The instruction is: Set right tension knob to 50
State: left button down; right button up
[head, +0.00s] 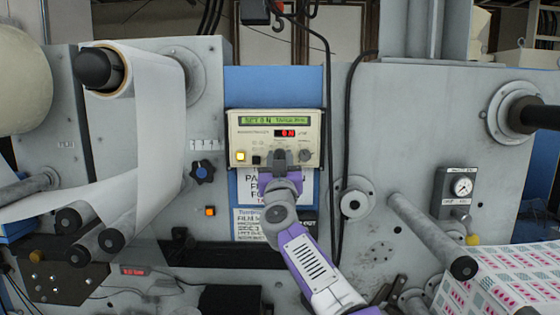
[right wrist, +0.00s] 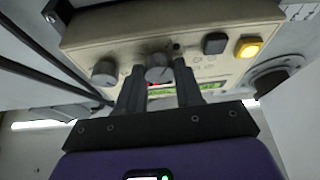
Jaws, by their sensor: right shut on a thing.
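A beige tension controller (head: 233,130) is mounted on the machine in the middle of the head view. Its green screen (head: 275,121) seems to read "SET 0 N", with smaller text too fine to read. A red readout (head: 286,133) is below it. My right gripper (head: 280,158) is at the controller's lower middle, its fingers closed on either side of a round grey knob (right wrist: 158,70). A second grey knob (head: 305,155) is free to the right of my gripper; it also shows in the right wrist view (right wrist: 104,72). My left gripper is not in view.
A lit yellow button (head: 241,156) and a black button (head: 256,160) sit left of my gripper on the controller. Black cables (head: 345,150) hang to the right. Printed sheets are below.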

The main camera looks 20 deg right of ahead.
jog(key=shift+m, duration=0.5)
jog(key=m+h, duration=0.2)
jog(key=m, duration=0.2)
jog(key=shift+a+g, duration=0.1)
jog(key=shift+g, duration=0.2)
jog(key=shift+m+g+h, duration=0.45)
jog(key=shift+m+h, duration=0.15)
jog(key=shift+m, duration=0.65)
jog(key=shift+m+g+h, duration=0.45)
jog(key=shift+m+h, duration=0.15)
jog(key=shift+m, duration=0.65)
jog(key=shift+r, duration=0.1)
jog(key=o, duration=1)
jog(key=shift+o, duration=0.2)
jog(key=shift+a, duration=0.1)
